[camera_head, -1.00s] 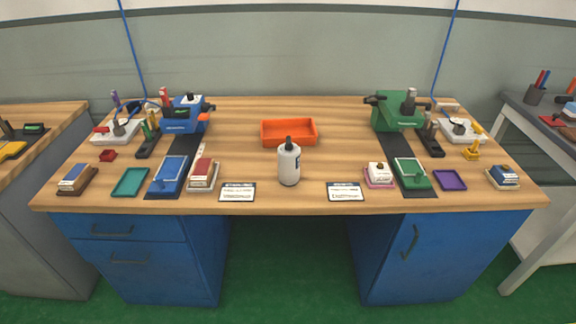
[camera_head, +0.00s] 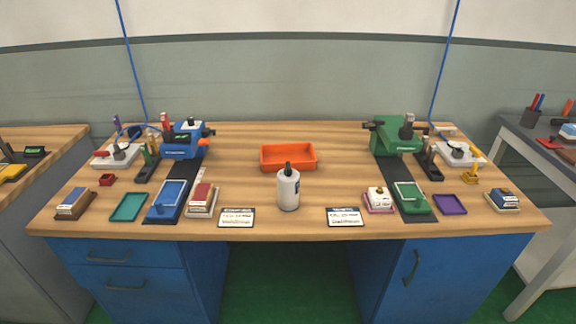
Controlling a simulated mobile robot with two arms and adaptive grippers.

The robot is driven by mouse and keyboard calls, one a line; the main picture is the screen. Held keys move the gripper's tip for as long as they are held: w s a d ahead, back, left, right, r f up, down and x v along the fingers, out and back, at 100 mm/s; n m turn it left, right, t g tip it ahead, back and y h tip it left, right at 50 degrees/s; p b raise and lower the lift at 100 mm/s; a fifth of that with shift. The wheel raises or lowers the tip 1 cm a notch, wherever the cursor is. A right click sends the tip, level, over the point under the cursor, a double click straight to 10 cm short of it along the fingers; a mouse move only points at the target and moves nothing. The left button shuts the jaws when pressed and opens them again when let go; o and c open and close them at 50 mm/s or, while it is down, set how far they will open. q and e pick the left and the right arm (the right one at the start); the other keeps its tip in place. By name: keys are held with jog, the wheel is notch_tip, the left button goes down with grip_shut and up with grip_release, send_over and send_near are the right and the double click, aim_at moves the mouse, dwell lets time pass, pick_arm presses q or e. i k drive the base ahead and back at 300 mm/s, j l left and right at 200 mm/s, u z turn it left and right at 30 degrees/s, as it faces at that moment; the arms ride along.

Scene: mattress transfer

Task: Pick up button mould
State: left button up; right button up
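Neither of my grippers is in view. Nothing in view can be clearly told as the button mould. On the wooden bench (camera_head: 235,140), a blue tray-like block (camera_head: 167,200) lies on the left dark strip, in front of a blue machine (camera_head: 183,142). A green block (camera_head: 411,197) lies on the right dark strip, in front of a green machine (camera_head: 398,138). Beside them are a white-topped block with a red part (camera_head: 202,196) and a white block on a pink base (camera_head: 380,199).
An orange bin (camera_head: 288,157) stands at the middle back, with a white bottle (camera_head: 288,190) before it. Two printed cards (camera_head: 237,217) (camera_head: 346,217) lie near the front edge. A teal tray (camera_head: 129,207) and a purple tray (camera_head: 450,204) lie outward. Side benches flank the main one.

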aim_at(288, 187)
jog(key=i, duration=0.95)
